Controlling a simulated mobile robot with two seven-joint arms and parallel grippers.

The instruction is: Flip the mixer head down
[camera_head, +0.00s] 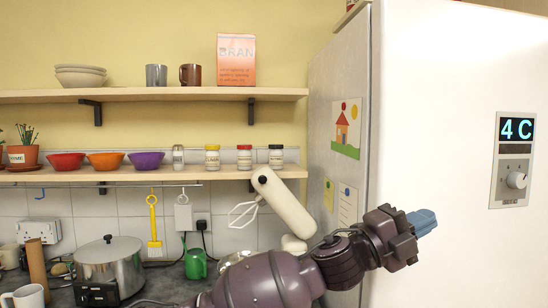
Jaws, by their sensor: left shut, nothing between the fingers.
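The white stand mixer (282,202) stands on the counter beside the fridge. Its head is tilted up, with the wire beater (245,214) sticking out to the left. My left gripper (424,221) is to the right of the mixer, in front of the white fridge. Its blue-grey fingers are shut and empty, pointing right, apart from the mixer head. My purple left arm hides the lower part of the mixer. My right gripper is not in view.
The fridge (455,120) fills the right side. A lower shelf (215,173) with bowls and jars runs just above the mixer head.

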